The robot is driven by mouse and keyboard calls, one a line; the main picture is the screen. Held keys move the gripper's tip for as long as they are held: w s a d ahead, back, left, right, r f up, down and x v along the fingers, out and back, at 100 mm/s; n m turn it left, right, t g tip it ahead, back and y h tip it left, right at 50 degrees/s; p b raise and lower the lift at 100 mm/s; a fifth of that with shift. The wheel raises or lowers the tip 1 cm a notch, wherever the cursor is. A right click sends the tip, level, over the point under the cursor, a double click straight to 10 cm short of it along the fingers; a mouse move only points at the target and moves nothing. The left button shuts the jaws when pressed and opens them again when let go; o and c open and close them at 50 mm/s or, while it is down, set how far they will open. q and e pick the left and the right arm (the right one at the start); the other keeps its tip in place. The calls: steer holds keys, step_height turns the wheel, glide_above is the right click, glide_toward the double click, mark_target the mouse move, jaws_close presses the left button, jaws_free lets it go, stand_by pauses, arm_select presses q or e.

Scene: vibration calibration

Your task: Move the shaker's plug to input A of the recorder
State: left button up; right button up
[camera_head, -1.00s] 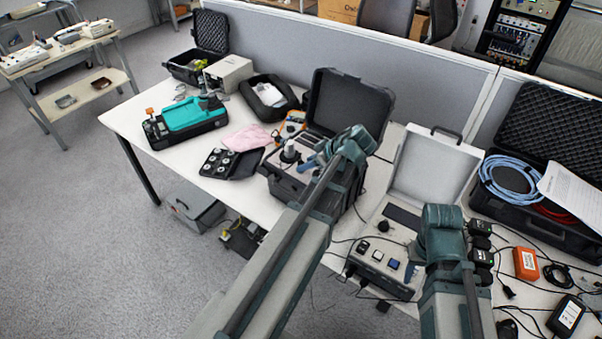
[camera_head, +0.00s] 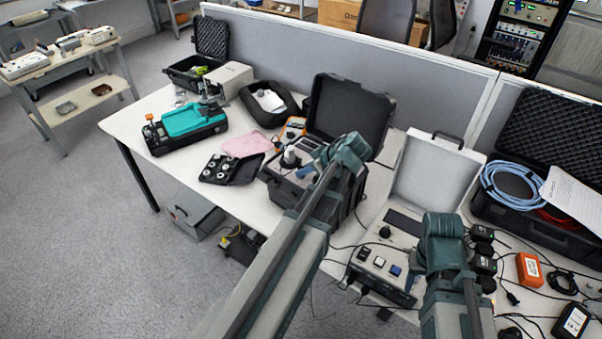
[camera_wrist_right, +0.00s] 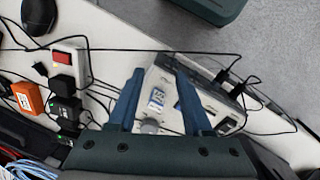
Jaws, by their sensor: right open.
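An instrument case with a pale lid and grey panel (camera_head: 385,248) stands on the right of the bench; it also shows in the right wrist view (camera_wrist_right: 165,80). Black plugs (camera_wrist_right: 222,76) with cables sit along its front side. A black case (camera_head: 335,195) with a round white-topped unit (camera_head: 290,157) stands left of it. I cannot tell for sure which is the shaker or recorder, and input labels are unreadable. My right gripper (camera_wrist_right: 160,74) is open and empty above the grey panel, beside the plugs. My left gripper (camera_head: 306,170) is at the black case, its fingertips mostly hidden.
An orange box (camera_head: 528,268), black adapters and loose cables crowd the right. A dark case with coiled blue cable (camera_head: 512,185) stands behind. A teal device (camera_head: 195,120), a pink cloth (camera_head: 243,143) and a black tray (camera_head: 222,170) lie left. A grey partition closes the back.

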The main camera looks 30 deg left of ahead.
arm_select(q)
jaws_close()
steer(key=shift+r+p, duration=0.85)
stand_by(1.1)
steer(key=shift+r+p, duration=1.7)
